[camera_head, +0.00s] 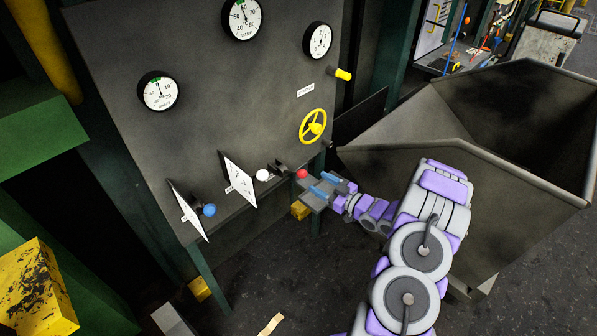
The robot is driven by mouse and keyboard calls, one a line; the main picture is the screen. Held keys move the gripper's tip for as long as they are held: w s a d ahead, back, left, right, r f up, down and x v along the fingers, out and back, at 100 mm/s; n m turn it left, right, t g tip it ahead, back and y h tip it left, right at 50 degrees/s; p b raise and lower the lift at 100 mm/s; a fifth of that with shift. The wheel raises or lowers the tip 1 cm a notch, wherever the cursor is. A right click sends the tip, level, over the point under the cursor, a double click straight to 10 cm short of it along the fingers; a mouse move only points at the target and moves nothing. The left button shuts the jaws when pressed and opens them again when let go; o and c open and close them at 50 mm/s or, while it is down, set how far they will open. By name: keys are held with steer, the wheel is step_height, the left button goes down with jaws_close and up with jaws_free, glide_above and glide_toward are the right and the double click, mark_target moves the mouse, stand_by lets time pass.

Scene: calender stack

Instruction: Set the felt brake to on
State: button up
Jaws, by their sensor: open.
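A dark control panel (190,60) stands upright in front of me. Low on it sit a red knob (302,174), a white knob (262,175) and a blue knob (209,210), each on a short stem or lever. I cannot read which one is the felt brake or how it is set. My gripper (317,184) is open, with its blue fingers pointing left. It is just right of the red knob and slightly below it in the picture. I see nothing between the fingers. Whether a finger touches the knob cannot be told.
White plates (238,182) stick out beside the knobs. Above are a yellow handwheel (313,126), a yellow-tipped handle (343,74) and round gauges (160,91). A large metal bin (400,140) stands close to my arm on the right. A yellow block (38,290) is lower left.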

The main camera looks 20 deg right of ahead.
mark_target(296, 172)
steer(key=x, duration=0.6)
steer(key=b+x, duration=0.1)
steer(key=x, duration=0.2)
steer(key=shift+s+a, duration=0.2)
steer(key=shift+a, duration=0.1)
steer(key=shift+w, duration=0.75)
steer(key=shift+a, duration=0.25)
steer(key=shift+a, duration=0.1)
steer(key=shift+c, duration=0.3)
jaws_close()
